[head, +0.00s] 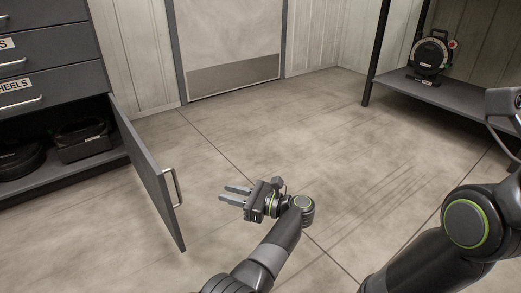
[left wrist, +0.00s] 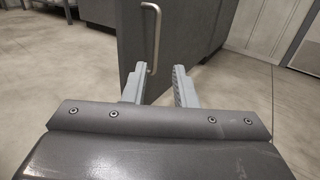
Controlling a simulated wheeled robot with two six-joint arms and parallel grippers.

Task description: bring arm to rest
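My left gripper (head: 233,194) is held out over the bare floor, its two grey fingers pointing left toward the open cabinet door (head: 150,180). In the left wrist view the fingers (left wrist: 158,88) stand apart with nothing between them. The door's metal handle (left wrist: 153,38) shows beyond them, apart from the fingertips. In the head view the handle (head: 173,187) is to the left of my left gripper. My right arm comes in at the lower right; its gripper is not visible.
The grey cabinet (head: 55,82) at the left has drawers above and an open lower compartment holding dark items (head: 82,140). A dark shelf (head: 450,98) at the right bears a round black device (head: 430,57). The floor between is clear up to the closed door (head: 230,45).

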